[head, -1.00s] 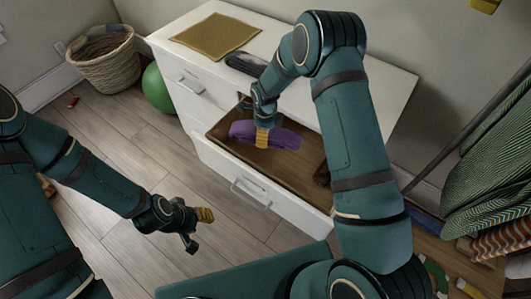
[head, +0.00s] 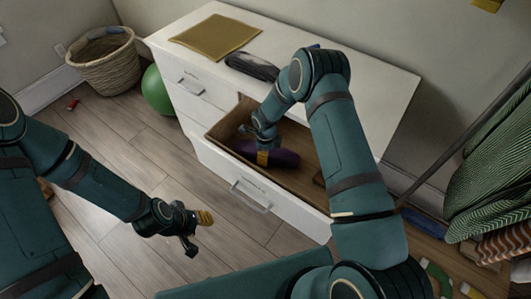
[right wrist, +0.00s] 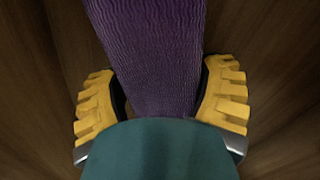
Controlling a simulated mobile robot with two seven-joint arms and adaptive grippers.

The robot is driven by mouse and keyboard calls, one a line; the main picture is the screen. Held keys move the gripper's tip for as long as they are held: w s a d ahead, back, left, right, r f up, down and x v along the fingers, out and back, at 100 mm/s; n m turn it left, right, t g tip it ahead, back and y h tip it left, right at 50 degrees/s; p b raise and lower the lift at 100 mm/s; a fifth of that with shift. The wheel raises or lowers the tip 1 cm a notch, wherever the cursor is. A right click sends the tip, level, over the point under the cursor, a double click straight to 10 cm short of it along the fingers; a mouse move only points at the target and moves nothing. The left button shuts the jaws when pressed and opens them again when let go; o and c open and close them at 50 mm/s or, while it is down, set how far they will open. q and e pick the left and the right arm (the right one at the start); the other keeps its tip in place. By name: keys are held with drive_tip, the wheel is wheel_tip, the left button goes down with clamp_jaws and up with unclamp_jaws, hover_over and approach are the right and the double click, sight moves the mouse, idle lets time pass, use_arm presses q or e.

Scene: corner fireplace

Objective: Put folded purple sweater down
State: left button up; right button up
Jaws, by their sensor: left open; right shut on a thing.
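The folded purple sweater (head: 284,158) is down inside the open drawer (head: 235,118) of the white dresser. My right gripper (head: 263,156) reaches into the drawer and is shut on the sweater. In the right wrist view the purple knit (right wrist: 150,55) runs between the two yellow fingers, with brown drawer wood behind it. Whether the sweater touches the drawer bottom I cannot tell. My left gripper (head: 200,228) is open and empty over the floor, in front of the dresser.
On the dresser top (head: 330,78) lie a mustard cloth (head: 215,36) and a dark folded item (head: 252,66). A wicker basket (head: 108,68) and a green ball (head: 157,91) stand left of the dresser. Green patterned fabric (head: 500,180) hangs at right.

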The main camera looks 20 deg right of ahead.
drive_tip(key=shift+f, duration=0.1)
drive_tip(key=o, duration=1.2)
drive_tip(key=shift+o, duration=0.2)
drive_tip(key=shift+r, duration=0.25)
wheel_tip(320, 180, up, 12)
drive_tip(key=shift+f+p, duration=0.1)
drive_tip(key=shift+p, duration=0.95)
